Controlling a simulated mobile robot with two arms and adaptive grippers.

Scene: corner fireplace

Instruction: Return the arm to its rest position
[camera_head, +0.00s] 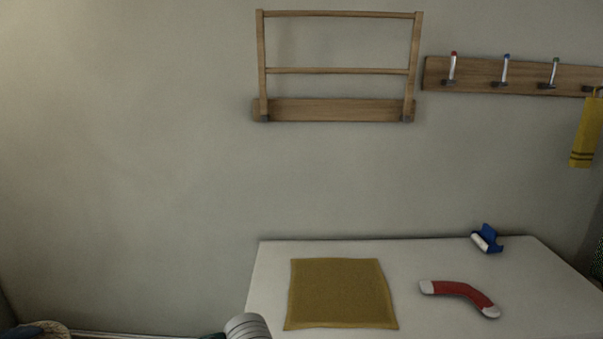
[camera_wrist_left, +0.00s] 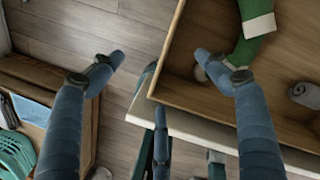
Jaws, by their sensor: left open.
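My left gripper (camera_wrist_left: 160,58) shows in the left wrist view with its two blue fingers spread wide apart and nothing between them. Its right finger reaches over a wooden drawer or open box (camera_wrist_left: 215,105), and its left finger is over the wooden floor (camera_wrist_left: 125,80). I cannot tell whether the right finger touches anything in the box. Neither gripper shows in the head view, and my right gripper is in no view.
The box holds a green and white piece (camera_wrist_left: 252,40) and a grey roll (camera_wrist_left: 305,95). Another wooden container (camera_wrist_left: 35,75) is at left. In the head view, a white table (camera_head: 415,258) bears a mustard cloth (camera_head: 340,292), a red curved piece (camera_head: 460,290) and a blue holder (camera_head: 488,239).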

